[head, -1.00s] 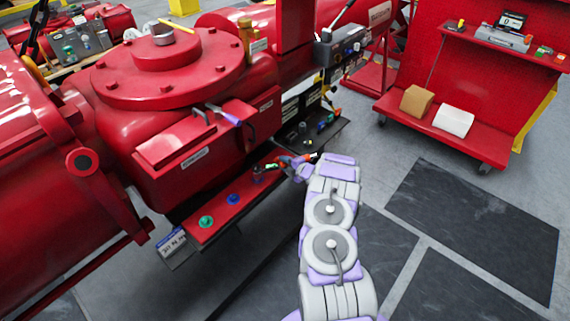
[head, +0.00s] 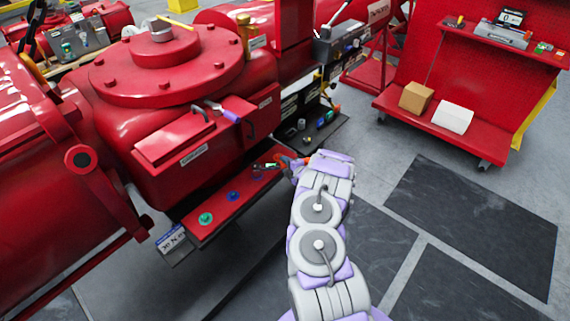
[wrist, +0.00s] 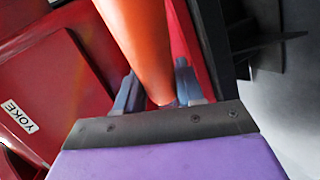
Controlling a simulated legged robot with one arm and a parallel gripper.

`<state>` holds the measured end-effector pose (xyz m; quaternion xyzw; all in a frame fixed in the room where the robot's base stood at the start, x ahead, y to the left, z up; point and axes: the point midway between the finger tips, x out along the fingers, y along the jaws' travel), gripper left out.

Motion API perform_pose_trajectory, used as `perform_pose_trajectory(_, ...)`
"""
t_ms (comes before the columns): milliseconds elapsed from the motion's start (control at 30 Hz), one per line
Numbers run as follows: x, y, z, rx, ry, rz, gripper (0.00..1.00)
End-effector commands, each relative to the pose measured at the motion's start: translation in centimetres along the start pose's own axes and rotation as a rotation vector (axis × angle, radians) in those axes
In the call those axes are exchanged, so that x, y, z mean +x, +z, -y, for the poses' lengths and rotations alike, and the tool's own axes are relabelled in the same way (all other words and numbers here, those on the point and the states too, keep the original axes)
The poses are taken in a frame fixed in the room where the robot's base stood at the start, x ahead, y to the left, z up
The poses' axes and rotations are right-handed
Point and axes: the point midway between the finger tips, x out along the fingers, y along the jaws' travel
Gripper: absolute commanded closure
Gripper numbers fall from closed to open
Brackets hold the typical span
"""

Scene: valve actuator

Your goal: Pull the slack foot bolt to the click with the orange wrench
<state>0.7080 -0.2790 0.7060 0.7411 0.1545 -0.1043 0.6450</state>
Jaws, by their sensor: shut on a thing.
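My gripper (head: 292,166) is shut on the orange wrench (head: 280,158) at the right end of the red foot plate (head: 205,236). In the wrist view the wrench's orange handle (wrist: 140,40) runs up between the two dark fingers (wrist: 157,95). A green-marked bolt (head: 206,218) and a blue-marked bolt (head: 233,196) stand on the plate, left of the gripper. Small dark and green parts (head: 262,167) show by the wrench's far end. I cannot tell whether the wrench sits on a bolt, or which bolt is slack.
The large red actuator body (head: 165,75) rises behind the plate. A purple-handled tool (head: 232,116) lies on its ledge. A dark tray (head: 320,133) with small parts is beyond the gripper. A red cart (head: 470,120) stands at the right. The floor at lower right is clear.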

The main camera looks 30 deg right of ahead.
Motion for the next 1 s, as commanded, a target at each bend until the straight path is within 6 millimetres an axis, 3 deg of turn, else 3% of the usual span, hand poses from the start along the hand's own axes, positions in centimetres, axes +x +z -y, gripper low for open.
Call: perform_pose_trajectory(1000,-1.3,-0.8,0.3,0.05,0.026,0.126,1.0)
